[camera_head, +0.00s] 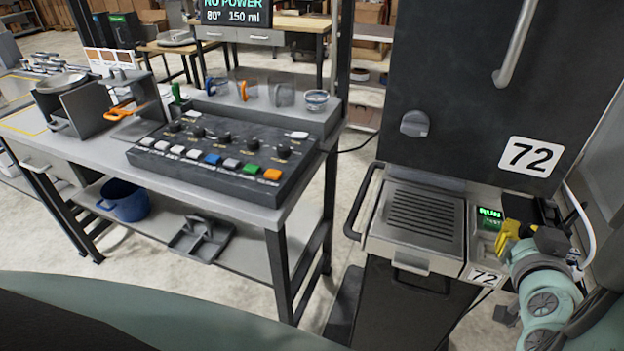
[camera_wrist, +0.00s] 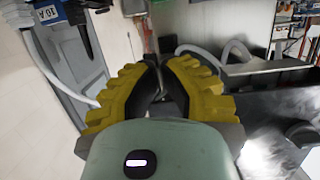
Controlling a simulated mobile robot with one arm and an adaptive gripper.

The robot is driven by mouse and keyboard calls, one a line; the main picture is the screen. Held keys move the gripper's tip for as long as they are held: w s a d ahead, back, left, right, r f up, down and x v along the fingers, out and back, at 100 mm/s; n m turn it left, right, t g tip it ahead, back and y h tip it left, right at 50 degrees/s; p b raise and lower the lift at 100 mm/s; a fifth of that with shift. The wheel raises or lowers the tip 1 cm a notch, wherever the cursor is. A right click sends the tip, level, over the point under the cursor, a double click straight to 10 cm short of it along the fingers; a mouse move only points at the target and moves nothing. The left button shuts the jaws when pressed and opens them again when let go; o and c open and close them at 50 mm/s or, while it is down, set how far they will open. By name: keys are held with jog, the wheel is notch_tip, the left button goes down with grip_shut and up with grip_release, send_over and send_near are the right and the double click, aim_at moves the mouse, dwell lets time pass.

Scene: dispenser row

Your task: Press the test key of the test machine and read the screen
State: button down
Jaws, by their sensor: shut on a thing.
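A dark machine (camera_head: 460,80) with number plates reading 72 stands at the right of the head view. Its small green screen (camera_head: 490,212) reads "RUN". A larger screen (camera_head: 237,12) at the top, partly cut off, reads "NO POWER", "80°" and "150 ml". A sloped black key panel (camera_head: 215,160) sits on the bench, with white, blue, green and orange keys. Which of these is the test machine I cannot tell. My gripper (camera_head: 503,238) has yellow fingers and is just below the RUN screen. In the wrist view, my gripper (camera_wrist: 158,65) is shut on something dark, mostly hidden.
A drip grille (camera_head: 423,215) and a dark handle (camera_head: 362,200) project from the machine's front. A white hose (camera_head: 578,220) curves beside my arm. The bench (camera_head: 250,208) stands left, with a blue pot (camera_head: 127,200) on its lower shelf. Floor shows between bench and machine.

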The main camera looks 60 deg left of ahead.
jog(key=shift+s+d+r, duration=0.15)
jog(key=shift+s+d, duration=0.1)
jog(key=shift+s, duration=0.15)
dwell(0.6)
